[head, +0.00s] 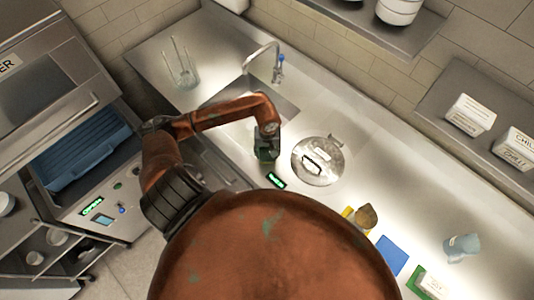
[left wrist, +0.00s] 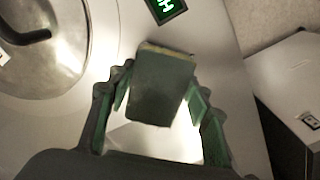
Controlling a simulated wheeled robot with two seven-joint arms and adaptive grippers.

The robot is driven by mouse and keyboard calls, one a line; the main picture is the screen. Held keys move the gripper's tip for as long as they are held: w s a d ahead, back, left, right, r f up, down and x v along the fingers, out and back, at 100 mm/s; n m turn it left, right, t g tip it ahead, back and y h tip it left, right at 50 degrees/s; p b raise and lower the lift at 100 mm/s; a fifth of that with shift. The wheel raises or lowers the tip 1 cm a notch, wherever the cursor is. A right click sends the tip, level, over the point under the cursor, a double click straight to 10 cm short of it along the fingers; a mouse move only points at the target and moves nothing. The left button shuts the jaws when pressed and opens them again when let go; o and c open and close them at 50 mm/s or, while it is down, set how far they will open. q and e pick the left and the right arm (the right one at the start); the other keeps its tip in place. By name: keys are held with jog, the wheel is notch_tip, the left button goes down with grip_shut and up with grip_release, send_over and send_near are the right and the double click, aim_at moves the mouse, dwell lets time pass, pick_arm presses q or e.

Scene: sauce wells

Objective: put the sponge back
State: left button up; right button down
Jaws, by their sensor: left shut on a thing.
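The sponge (left wrist: 158,88) is a dark green block with a yellowish edge. In the left wrist view it sits between the two fingers of my left gripper (left wrist: 158,105), which is shut on it. In the head view my left gripper (head: 266,152) hangs over the steel counter, left of the round steel lid, and the sponge is hard to pick out there. The sink (head: 268,95) lies behind the gripper. My right gripper does not show.
The round lid (head: 318,170) with a handle lies right of my gripper. A small green display (head: 276,180) is at the counter's front. A blue square (head: 391,255), a brown cup (head: 366,216) and a pale blue cloth-like object (head: 461,247) are further right. A faucet (head: 277,68) stands behind.

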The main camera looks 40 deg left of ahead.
pick_arm(q)
jog(key=shift+f, duration=0.75)
jog(key=shift+f, duration=0.1)
jog(key=o, duration=1.2)
